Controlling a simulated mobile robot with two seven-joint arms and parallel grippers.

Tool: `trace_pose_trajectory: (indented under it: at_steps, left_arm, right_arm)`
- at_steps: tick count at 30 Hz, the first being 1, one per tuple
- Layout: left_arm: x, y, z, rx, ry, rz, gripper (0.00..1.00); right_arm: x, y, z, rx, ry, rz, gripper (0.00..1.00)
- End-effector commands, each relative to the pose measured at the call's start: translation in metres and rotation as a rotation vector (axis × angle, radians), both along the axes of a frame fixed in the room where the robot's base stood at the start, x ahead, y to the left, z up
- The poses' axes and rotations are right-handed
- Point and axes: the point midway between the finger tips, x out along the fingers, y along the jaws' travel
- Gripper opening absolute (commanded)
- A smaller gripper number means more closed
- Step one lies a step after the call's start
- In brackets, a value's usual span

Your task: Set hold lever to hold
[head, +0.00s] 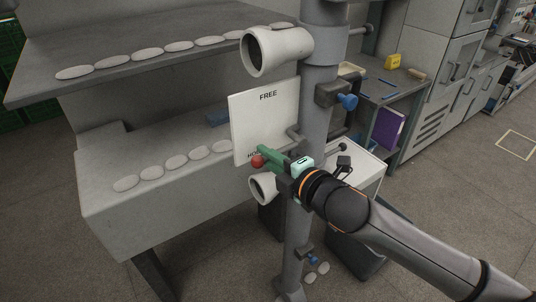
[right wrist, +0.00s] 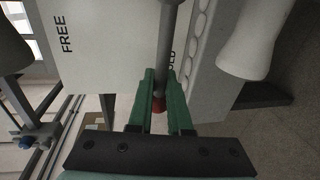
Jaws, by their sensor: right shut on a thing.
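The hold lever is a grey rod (right wrist: 168,45) with a red knob (head: 257,161). The knob is at the lower part of a white plate (head: 262,120), marked FREE at the top and with a partly covered HOLD at the bottom. The knob is close to the HOLD lettering. My right gripper (head: 268,156) has green fingers and is shut on the lever at its knob end. In the right wrist view the red knob (right wrist: 159,103) shows between the fingers (right wrist: 161,90). The fingers hide part of the knob and the lettering. My left gripper is not in view.
White cone-shaped tubes (head: 276,50) stick out above and below the plate, beside the grey column (head: 318,85). Grey shelves (head: 150,45) with rows of pale discs lie to the left. A side bench with a yellow block (head: 393,61) stands behind right. Open floor is at the right.

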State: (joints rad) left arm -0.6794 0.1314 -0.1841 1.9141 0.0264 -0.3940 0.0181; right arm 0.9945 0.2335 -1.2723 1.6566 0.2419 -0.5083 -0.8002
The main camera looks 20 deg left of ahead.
Motion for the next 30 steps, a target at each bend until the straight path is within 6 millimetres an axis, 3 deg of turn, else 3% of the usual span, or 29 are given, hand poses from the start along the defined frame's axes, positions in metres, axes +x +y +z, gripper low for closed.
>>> trace_pose_trajectory:
  at_steps: [8, 9, 16, 25, 30]
  left_arm:
    - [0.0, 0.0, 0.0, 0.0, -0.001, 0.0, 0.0]
    - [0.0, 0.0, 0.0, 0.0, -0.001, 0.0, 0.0]
    - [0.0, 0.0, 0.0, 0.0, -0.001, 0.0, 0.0]
    - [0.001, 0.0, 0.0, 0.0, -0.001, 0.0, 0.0]
    - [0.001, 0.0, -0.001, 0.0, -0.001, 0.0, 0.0]
  right_arm:
    - [-0.001, 0.0, -0.003, -0.006, 0.002, 0.0, 0.0]
    - [-0.001, 0.0, -0.003, -0.006, 0.002, 0.0, 0.2]
    - [0.0, 0.0, -0.002, -0.005, 0.002, -0.001, 0.46]
    - [-0.001, -0.001, -0.001, -0.003, 0.001, -0.001, 0.47]
    - [-0.007, -0.011, 0.001, -0.002, 0.0, -0.002, 0.47]
